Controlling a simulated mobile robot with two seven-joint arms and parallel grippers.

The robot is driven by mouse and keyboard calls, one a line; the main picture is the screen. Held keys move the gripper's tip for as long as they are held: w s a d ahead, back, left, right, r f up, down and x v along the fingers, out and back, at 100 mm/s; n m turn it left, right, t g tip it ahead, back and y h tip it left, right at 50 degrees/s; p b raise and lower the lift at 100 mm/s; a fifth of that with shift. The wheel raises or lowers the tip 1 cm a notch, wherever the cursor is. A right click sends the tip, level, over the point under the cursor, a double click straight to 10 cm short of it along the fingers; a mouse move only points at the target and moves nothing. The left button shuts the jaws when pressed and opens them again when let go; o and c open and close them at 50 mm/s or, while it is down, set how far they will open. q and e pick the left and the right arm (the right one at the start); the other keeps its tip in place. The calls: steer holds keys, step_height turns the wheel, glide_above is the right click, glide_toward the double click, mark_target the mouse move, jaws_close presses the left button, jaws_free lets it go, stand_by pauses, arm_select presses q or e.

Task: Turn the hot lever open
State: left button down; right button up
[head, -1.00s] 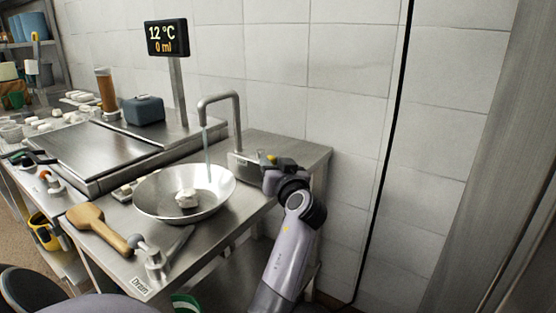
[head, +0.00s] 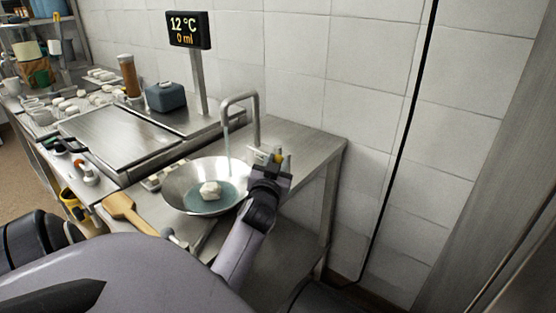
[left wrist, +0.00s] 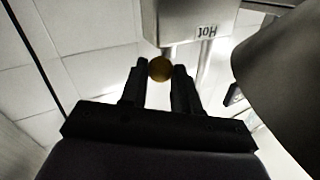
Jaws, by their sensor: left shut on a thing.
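My left gripper (head: 278,163) is at the small metal tap box right of the pan. In the left wrist view its two fingers (left wrist: 160,80) are closed around a round yellow-brown knob (left wrist: 160,68), the end of the hot lever. The knob also shows in the head view (head: 279,154). A metal box with an upside-down "Hot" label (left wrist: 206,32) is just beyond the fingers. The lever's stem is mostly hidden. A bent spout (head: 240,98) runs a thin stream into the pan (head: 178,187). My right gripper is not in view.
The pan holds bluish water and a white lump (head: 210,190). A display (head: 190,29) reads 12 °C and 0 ml. The steel table (head: 315,150) is bare to the right, against a tiled wall.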

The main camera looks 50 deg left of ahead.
arm_select(q)
steer(key=shift+r, duration=0.1)
steer(key=c, duration=0.8)
jaws_free()
steer(key=shift+a, duration=0.1)
